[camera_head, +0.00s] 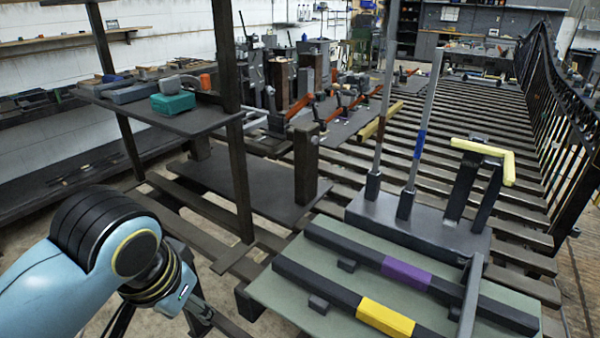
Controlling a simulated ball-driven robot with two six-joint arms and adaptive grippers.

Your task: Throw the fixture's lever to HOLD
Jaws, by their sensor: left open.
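A fixture with a grey block base (420,228) stands at the right on a green board (272,292). A lever with a yellow bent handle (485,150) rises from the block on dark uprights, its handle lying roughly level. No HOLD marking is readable. Two thin upright rods stand on the block, one with a blue band (418,142). My left gripper (165,322) is at the lower left, open and empty, partly cut off by the bottom edge. It is well left of the lever and apart from the board. My right gripper is not in view.
Two dark bars, one with a purple band (406,274) and one with a yellow band (385,317), lie across the board. A grey upright post (469,300) stands in front. A dark shelf frame (239,175) stands between my left arm and the back.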

